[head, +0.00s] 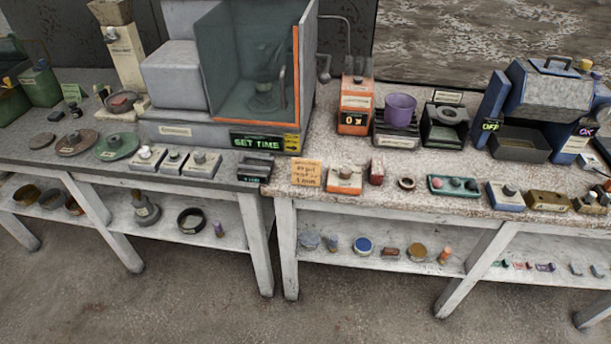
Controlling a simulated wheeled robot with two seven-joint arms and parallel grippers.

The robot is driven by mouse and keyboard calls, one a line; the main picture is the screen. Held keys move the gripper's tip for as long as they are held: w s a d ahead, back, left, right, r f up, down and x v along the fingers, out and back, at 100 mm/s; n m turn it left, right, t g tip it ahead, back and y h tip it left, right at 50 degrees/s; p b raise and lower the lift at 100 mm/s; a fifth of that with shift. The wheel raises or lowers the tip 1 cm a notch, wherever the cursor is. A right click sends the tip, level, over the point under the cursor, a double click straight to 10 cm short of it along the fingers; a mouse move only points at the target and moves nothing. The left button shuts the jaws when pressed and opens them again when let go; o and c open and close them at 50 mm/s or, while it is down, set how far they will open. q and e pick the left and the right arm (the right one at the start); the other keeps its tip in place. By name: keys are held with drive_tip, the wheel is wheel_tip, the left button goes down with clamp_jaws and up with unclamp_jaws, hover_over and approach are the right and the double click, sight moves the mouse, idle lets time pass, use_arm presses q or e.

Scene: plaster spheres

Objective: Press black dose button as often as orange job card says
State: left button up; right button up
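The orange job card (306,173) stands near the front edge of the right bench. Its handwritten lines are too small to read with certainty. Just right of it is an orange and white box (344,182) with a dark round button (345,172) on top, which looks like the black dose button. Neither of my grippers is in view.
A small red block (376,172) and a brown ring (407,183) lie right of the button box. A dark box (254,169) stands left of the card. A glass-fronted cabinet (248,75) with a SET TIME display fills the back left. Shelves below hold small items.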

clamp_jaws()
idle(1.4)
